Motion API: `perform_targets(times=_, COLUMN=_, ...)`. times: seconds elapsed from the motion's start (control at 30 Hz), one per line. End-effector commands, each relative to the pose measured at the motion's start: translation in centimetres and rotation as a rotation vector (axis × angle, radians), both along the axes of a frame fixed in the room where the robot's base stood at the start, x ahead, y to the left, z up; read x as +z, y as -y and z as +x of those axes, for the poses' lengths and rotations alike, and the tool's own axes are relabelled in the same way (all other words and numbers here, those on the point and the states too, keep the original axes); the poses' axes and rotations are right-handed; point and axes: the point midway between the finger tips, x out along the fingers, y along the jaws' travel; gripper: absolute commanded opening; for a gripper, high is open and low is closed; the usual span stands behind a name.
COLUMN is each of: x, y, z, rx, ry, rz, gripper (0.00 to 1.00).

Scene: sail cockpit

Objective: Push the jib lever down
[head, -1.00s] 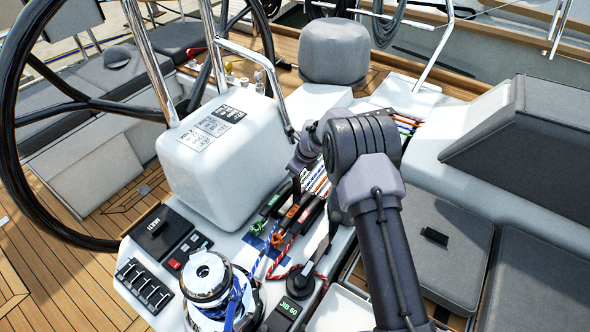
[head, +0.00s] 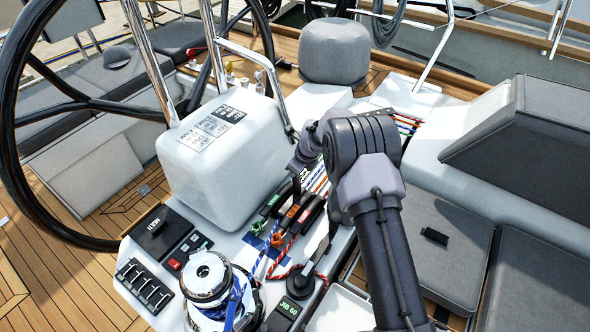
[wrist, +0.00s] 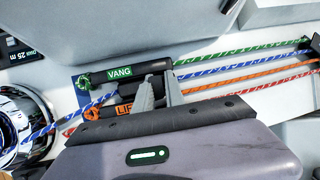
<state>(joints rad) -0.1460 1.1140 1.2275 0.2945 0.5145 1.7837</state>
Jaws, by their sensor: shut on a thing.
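My gripper (head: 297,182) is low over the row of rope levers in the head view. In the wrist view its two pale fingers (wrist: 158,92) are shut on a black lever (wrist: 135,88) on the blue rope's line, between the green VANG lever (wrist: 120,73) and the orange-marked lever (wrist: 123,110). I take this to be the jib lever; no label shows on it. The wrist housing covers the lower part of the wrist view, and my forearm hides part of the lever row in the head view.
A chrome winch (head: 207,278) wrapped with blue rope stands at the front left. A white pod (head: 218,155) rises behind and left of the levers, with a large black steering wheel (head: 12,150) beyond. Switches (head: 143,285) sit left of the winch. Grey cushions (head: 440,235) lie right.

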Motion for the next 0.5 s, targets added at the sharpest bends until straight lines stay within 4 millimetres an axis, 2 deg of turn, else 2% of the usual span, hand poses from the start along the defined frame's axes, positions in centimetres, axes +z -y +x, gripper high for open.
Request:
perform_targets(times=0.27, x=-0.2, y=-0.3, z=-0.5, rx=0.0, ry=0.026, rz=-0.022, gripper=0.0)
perform_targets(times=0.5, x=0.2, y=-1.7, z=-2.4, rx=0.004, ry=0.142, rz=-0.097, gripper=0.0)
